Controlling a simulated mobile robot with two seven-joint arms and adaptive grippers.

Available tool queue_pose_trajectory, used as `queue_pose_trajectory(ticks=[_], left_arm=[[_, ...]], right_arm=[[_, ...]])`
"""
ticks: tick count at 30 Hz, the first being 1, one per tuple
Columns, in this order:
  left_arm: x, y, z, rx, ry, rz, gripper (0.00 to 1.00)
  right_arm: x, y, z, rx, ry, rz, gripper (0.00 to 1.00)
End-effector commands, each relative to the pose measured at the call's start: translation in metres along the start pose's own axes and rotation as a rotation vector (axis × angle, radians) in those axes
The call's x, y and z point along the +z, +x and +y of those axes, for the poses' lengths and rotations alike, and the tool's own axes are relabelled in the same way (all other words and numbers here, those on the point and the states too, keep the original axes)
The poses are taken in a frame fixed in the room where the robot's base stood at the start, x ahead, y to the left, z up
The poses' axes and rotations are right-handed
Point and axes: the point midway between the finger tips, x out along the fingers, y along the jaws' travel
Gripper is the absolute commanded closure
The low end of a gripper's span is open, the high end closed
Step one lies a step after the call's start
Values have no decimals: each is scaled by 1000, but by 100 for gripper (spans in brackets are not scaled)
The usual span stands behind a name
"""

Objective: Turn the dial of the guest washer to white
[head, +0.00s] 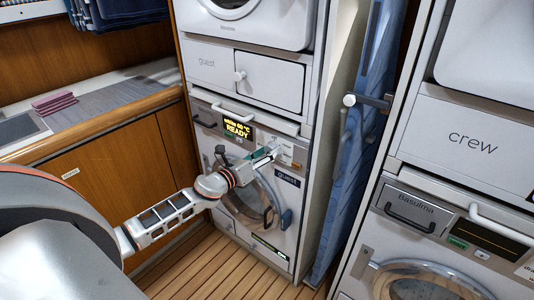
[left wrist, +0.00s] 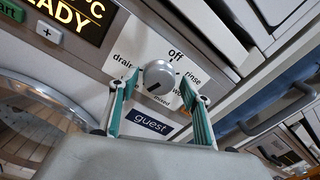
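The round grey dial (left wrist: 160,76) of the guest washer (head: 287,180) is on a white panel in the left wrist view. Labels ring it: off, rinse, drain, mixed and others partly covered. A mark on the dial seems to point down-left, towards a covered label. The washer's display (head: 237,130) reads "white 60 °C READY" in the head view. My left gripper (left wrist: 161,82) has its teal fingers on either side of the dial, with narrow gaps seeming to show; contact is hard to judge. In the head view the gripper (head: 268,155) hides the dial. My right gripper is not in view.
A guest drawer (head: 240,77) and another machine are above the washer. The washer's round door (head: 246,200) is below my gripper. A blue ironing board (head: 362,150) stands to the right, then the crew washer (head: 440,225). A wooden counter (head: 100,95) is left.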

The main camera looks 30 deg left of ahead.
Motion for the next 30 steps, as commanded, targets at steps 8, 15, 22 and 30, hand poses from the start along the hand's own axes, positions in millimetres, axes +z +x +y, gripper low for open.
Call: queue_pose_trajectory(ticks=[8, 15, 22, 30], left_arm=[[0, -4, 0, 1, 0, 0, 52], [-1, -34, 0, 1, 1, 3, 52], [-2, -73, 0, 2, -3, 2, 52], [-1, -109, 0, 0, -2, 1, 52]], right_arm=[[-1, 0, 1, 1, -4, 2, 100], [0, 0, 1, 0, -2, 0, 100], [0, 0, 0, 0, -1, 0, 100], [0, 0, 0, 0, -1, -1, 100]])
